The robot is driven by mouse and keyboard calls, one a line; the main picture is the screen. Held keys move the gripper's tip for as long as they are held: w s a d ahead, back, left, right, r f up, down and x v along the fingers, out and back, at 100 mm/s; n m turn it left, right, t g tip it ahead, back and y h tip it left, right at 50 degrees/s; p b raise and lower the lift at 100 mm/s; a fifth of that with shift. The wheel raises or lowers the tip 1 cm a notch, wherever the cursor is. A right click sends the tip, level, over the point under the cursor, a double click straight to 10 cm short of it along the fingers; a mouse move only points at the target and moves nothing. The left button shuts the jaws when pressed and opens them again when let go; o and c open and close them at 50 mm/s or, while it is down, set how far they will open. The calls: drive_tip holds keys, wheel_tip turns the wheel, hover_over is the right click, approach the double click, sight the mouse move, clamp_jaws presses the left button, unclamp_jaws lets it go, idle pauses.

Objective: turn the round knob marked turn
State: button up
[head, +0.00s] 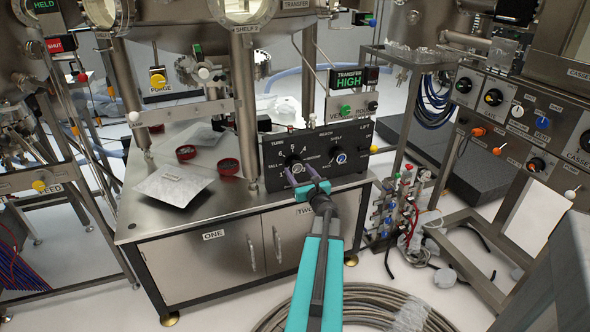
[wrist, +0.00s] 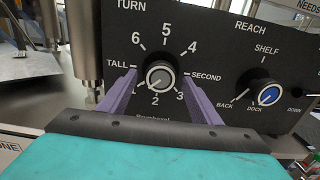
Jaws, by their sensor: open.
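The round turn knob (wrist: 159,76) is black with a grey cap, on a black panel marked TURN, with numbers and the words TALL and SECOND around it. Its pale pointer line seems to slant to the lower left. In the head view the knob (head: 293,161) sits on the left part of the panel. My gripper (head: 301,173) is in front of it, open. In the wrist view its two purple fingers (wrist: 160,86) stand left and right of the knob, with visible gaps on both sides. How deep the fingertips reach I cannot tell.
The reach knob (wrist: 268,95), with a blue cap, is to the right on the same panel. The panel stands on a steel bench (head: 160,219) with red-rimmed dishes (head: 186,152) and a sheet (head: 172,184) on it. Coiled hose (head: 375,312) lies on the floor.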

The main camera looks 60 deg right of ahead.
sight(297, 169)
drive_tip(key=shift+x, duration=1.55)
drive_tip(key=c, duration=1)
drive_tip(key=shift+a, duration=0.35)
drive_tip(key=shift+c, duration=0.2)
drive_tip(key=shift+d, duration=0.25)
